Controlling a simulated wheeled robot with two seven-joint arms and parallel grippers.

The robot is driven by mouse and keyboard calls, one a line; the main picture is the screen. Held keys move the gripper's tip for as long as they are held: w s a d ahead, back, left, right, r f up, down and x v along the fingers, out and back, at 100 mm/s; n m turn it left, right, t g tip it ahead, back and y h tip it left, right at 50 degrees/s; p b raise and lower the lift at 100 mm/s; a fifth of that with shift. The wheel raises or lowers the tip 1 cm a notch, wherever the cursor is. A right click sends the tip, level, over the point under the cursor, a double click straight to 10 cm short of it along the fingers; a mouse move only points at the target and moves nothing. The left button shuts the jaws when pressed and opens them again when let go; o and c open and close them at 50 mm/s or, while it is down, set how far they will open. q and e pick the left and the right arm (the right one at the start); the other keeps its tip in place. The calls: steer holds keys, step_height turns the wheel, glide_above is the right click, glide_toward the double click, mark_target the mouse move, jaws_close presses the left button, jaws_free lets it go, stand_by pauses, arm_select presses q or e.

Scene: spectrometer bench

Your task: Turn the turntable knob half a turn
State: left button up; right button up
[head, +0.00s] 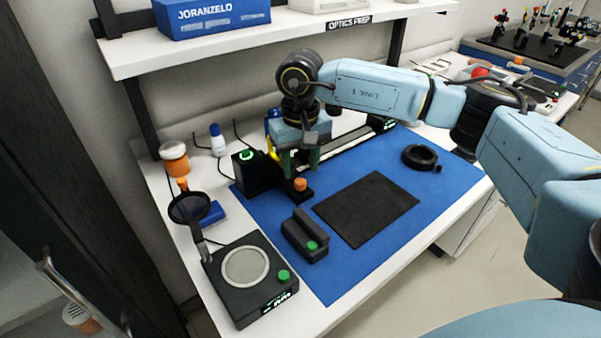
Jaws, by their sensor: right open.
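An orange knob (300,184) sits on a small black block on the blue mat, near the back left. My right gripper (300,164) points down above and behind this knob, its two dark fingers spread apart with nothing seen between them. I cannot tell whether the fingers touch anything. A black device with a round grey plate (245,266) stands at the front left and has a green knob (284,276). No label shows which knob belongs to the turntable. My left gripper is not in view.
A black box with a green light (246,156) stands left of the gripper, and a rail runs behind it. A black block with a green button (312,246), a flat dark pad (367,212) and a black ring (420,157) lie on the mat (350,278). A shelf (290,28) overhangs the back.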

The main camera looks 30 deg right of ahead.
mark_target(301, 181)
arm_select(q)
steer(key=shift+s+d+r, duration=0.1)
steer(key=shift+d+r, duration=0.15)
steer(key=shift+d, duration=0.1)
arm_select(e)
step_height(301, 181, up, 10)
arm_select(q)
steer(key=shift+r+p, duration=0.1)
steer(key=shift+p, duration=0.25)
